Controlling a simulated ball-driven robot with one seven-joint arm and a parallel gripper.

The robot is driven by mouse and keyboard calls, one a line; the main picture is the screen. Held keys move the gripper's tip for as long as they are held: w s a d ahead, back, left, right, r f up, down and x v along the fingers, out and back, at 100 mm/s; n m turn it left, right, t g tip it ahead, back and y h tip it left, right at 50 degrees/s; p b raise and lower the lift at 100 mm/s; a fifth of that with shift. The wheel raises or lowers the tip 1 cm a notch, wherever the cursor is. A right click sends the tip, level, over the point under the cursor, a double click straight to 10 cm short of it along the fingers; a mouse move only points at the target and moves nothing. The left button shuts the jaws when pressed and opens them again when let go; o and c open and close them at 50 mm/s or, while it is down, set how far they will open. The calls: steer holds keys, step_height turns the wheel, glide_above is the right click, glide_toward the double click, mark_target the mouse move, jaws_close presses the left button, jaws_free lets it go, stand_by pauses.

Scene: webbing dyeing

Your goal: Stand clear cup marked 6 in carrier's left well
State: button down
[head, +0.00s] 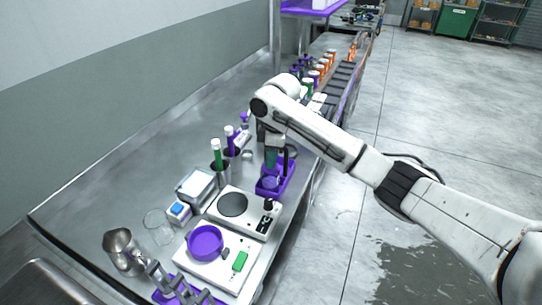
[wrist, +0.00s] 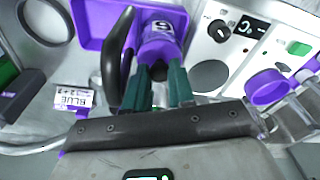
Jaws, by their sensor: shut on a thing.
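The purple carrier (head: 289,183) stands at the bench's front edge, beside the hot plate; its bare well floor shows in the wrist view (wrist: 92,22). The clear cup (wrist: 160,45), tinted purple, bears a digit that looks like an upside-down 6. My gripper (wrist: 163,88) has its green fingers shut on the cup; in the head view my gripper (head: 270,163) points down over the carrier. The cup is at the carrier's end nearest the hot plate. I cannot tell whether its base touches the well floor. A black curved handle (wrist: 117,60) rises close beside the fingers.
The hot plate (head: 233,204) and a second white device with a purple dish (head: 205,242) stand nearer along the bench. Tubes with green (head: 216,152) and purple contents stand behind the carrier.

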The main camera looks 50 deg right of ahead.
stand_by(0.3)
steer(key=shift+c, duration=2.1)
jaws_free()
steer(key=shift+r, duration=0.1)
steer(key=shift+r+p, duration=3.15)
steer(key=shift+r, duration=0.25)
steer(key=shift+c, duration=0.3)
jaws_close()
